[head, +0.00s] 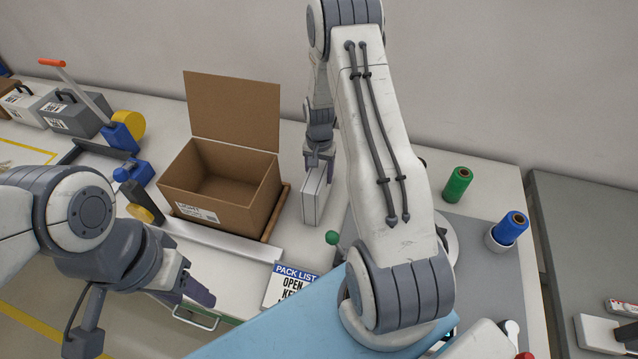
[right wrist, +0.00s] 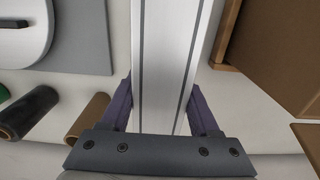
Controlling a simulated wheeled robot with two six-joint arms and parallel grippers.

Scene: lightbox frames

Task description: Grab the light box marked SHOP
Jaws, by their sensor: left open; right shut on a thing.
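A slim white light box with grey edge lines (head: 315,197) stands upright on or just above the table, right of the cardboard carton. Its SHOP marking does not show from here. My right gripper (head: 318,158) is shut on its upper part, coming from above. In the right wrist view, the white box (right wrist: 172,60) runs up between the two purple fingers of my right gripper (right wrist: 162,108). My left gripper (head: 196,291) is open and empty at the lower left, near the table's front edge, well apart from the light box.
An open cardboard carton (head: 218,214) stands left of the light box, close by. A PACK LIST card (head: 289,286) is at the front. Green (head: 458,184) and blue (head: 511,228) rolls stand at the right. A tape dispenser (head: 124,133) and grey cases (head: 75,115) are at the left.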

